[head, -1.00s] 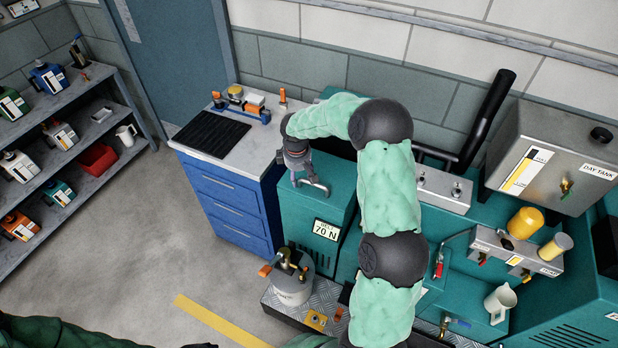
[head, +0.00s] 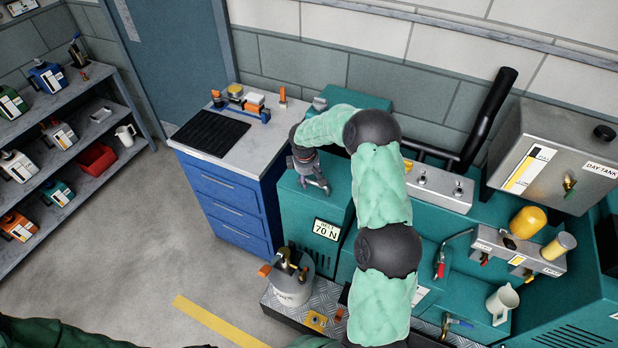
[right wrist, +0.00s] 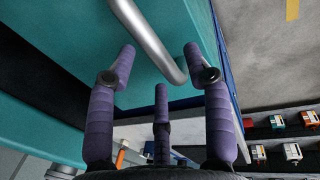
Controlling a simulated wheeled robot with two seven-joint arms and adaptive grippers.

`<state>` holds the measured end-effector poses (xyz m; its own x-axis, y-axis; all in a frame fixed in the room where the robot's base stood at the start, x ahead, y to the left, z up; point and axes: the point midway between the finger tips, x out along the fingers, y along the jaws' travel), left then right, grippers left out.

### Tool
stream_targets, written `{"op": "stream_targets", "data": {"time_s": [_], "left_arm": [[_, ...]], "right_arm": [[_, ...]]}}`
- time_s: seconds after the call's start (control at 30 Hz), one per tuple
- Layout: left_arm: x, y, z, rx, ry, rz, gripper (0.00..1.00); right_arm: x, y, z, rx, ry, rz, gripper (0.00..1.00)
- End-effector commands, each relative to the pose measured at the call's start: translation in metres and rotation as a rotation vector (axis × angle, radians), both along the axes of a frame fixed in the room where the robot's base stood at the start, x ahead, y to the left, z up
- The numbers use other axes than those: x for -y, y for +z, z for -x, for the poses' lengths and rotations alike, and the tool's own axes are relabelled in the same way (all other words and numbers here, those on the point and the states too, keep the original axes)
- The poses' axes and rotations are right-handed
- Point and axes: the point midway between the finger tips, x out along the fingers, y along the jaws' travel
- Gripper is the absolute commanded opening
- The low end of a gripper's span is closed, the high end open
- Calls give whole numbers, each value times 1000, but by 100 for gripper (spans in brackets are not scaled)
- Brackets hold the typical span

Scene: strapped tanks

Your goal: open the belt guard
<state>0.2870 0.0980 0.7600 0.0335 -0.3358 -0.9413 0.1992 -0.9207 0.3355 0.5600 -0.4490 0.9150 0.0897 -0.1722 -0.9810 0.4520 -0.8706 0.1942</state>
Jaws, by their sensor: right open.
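The belt guard (head: 298,210) is a teal box with a label (head: 326,230) reading 70 N, left of centre in the head view. It looks closed. Its teal face also shows in the right wrist view (right wrist: 185,25). A grey bar handle (right wrist: 150,38) on it reaches down between the fingers of my right gripper (right wrist: 158,62), which are spread apart and not closed on it. In the head view my right gripper (head: 316,184) is over the guard's top and hides most of the handle. Only a dark green sleeve of my left arm shows; its gripper is out of frame.
A blue drawer cabinet (head: 228,205) with a pale top stands left of the guard. A round tank (head: 292,288) with brass fittings stands in front. A metal block (head: 438,188) and the day tank (head: 555,155) are to the right. The floor at left is open.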

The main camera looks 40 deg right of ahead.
Motion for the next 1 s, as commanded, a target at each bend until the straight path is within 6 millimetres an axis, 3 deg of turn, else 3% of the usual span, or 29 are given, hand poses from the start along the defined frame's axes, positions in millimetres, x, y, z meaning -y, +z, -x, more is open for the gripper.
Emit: {"op": "stream_targets", "data": {"time_s": [0.3,0.5,1.0], "left_arm": [[0,0,0,0,0,0,40],[0,0,0,0,0,0,40],[0,6,0,0,0,0,40]], "right_arm": [[1,-2,0,0,-1,0,51],[1,-2,0,0,-1,0,0],[5,10,-3,2,-2,2,0]]}}
